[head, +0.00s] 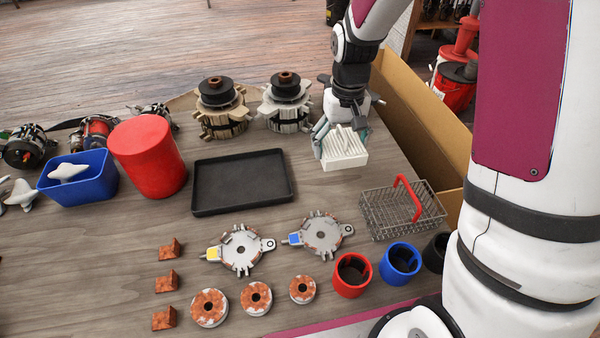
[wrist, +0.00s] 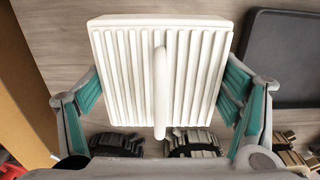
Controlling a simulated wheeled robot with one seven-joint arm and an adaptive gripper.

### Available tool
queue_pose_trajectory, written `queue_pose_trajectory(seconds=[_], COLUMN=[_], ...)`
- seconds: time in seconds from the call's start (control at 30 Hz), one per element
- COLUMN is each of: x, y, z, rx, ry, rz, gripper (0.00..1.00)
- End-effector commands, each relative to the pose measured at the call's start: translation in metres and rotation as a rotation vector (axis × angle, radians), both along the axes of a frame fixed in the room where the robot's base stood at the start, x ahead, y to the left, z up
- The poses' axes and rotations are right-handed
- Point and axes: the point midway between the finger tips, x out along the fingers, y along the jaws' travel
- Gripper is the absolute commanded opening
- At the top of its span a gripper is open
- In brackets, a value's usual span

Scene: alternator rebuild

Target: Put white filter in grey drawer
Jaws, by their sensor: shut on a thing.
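The white filter (head: 345,152) is a square ribbed block with a raised handle-like bar down its middle. It fills the centre of the wrist view (wrist: 205,72), ribbed face toward the camera. My gripper (head: 341,138) is shut on it, with a teal-padded finger at each side, as the wrist view (wrist: 162,88) shows. The filter is over the back right of the table; I cannot tell how far it is above the top. No grey drawer can be made out in either view.
A black tray (head: 243,207) lies left of the filter. A wire basket with a red handle (head: 375,215) stands in front of it. Two alternator cores (head: 222,122) stand behind left. A cardboard box (head: 425,120) is at the right. Red and blue containers stand left.

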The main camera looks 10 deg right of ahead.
Motion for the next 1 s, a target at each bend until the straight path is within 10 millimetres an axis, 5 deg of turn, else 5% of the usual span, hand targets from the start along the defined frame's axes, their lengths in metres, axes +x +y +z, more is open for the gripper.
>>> queue_pose_trajectory(seconds=[0.2, 0.63, 1.0], x=[-0.001, -0.001, 0.0], y=[0.0, 0.0, 0.0], z=[-0.039, -0.082, -0.087], rx=[0.0, 0.0, 0.0], ry=[0.004, 0.004, 0.0], rz=[0.0, 0.0, 0.0], gripper=[0.48, 0.48, 0.48])
